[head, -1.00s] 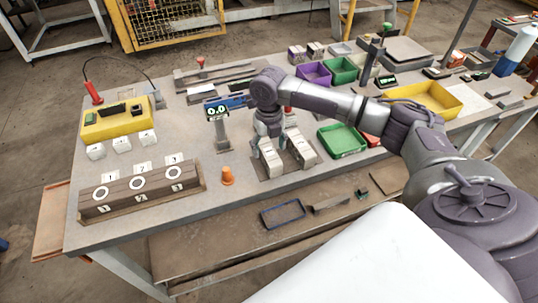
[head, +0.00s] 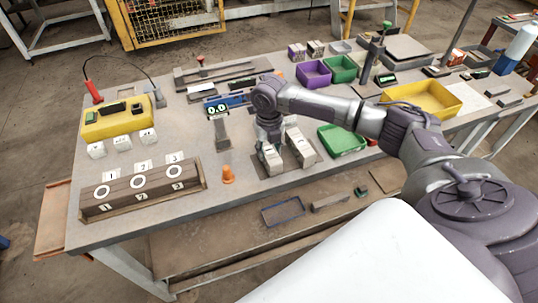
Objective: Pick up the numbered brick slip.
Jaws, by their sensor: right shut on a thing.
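Two pale brick slips stand side by side on a dark mat on the bench: the left slip (head: 273,162) and the right slip (head: 301,148). My right gripper (head: 269,147) points down over the left slip and is shut on it. The slip appears to be still at mat level. The gripper's fingers and wrist hide its far end. Any number on it is too small to read. My left gripper is not in view.
A brown block (head: 140,190) with rings numbered 1, 2, 3 lies at the left. A green tray (head: 342,140) is right of the slips.

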